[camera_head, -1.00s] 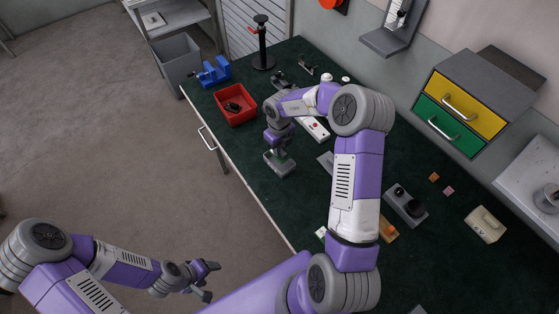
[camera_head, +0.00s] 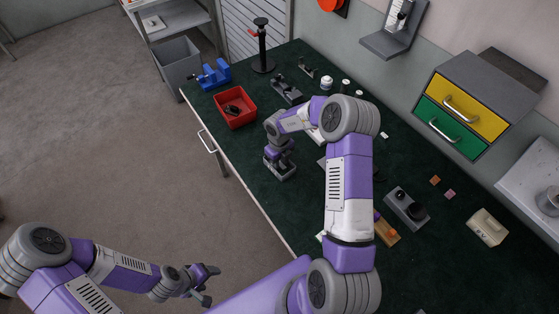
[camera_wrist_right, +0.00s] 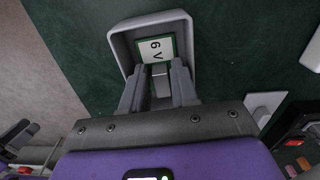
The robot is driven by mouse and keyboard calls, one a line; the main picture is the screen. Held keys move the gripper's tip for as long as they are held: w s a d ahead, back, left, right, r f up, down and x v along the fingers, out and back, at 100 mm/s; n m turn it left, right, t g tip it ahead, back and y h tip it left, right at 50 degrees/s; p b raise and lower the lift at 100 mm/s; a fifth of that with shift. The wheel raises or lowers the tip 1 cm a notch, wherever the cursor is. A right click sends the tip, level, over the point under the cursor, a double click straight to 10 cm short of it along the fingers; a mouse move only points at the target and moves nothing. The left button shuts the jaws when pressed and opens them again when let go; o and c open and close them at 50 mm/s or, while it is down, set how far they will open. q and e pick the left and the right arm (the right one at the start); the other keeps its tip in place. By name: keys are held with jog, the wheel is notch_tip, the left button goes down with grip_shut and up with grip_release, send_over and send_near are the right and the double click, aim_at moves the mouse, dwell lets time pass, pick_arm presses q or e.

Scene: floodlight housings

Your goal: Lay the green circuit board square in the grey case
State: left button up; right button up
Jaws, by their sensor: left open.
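The grey case (camera_wrist_right: 122,48) lies on the green bench top and shows from above in the right wrist view. In the head view the case (camera_head: 284,175) sits beneath my right gripper. The green circuit board (camera_wrist_right: 166,38), with a white "6 V" label, is within the case outline, its near part hidden by my fingers. My right gripper (camera_wrist_right: 161,72) appears shut on a light block on the board. Whether the board touches the case floor cannot be told. My left gripper (camera_head: 208,284) is open and empty, away from the bench.
A red bin (camera_head: 235,121) holding a dark thing and a blue vise (camera_head: 214,75) stand at the bench's far end. A grey block with a black knob (camera_head: 407,208) and an orange-brown block (camera_head: 386,231) lie right of my arm. Drawers (camera_head: 461,105) are by the wall.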

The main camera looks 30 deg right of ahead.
notch_tip(320, 180, up, 12)
jog(key=p, duration=0.1)
jog(key=shift+r+p, duration=0.2)
jog(key=shift+p, duration=0.1)
dwell(0.3)
dwell(0.4)
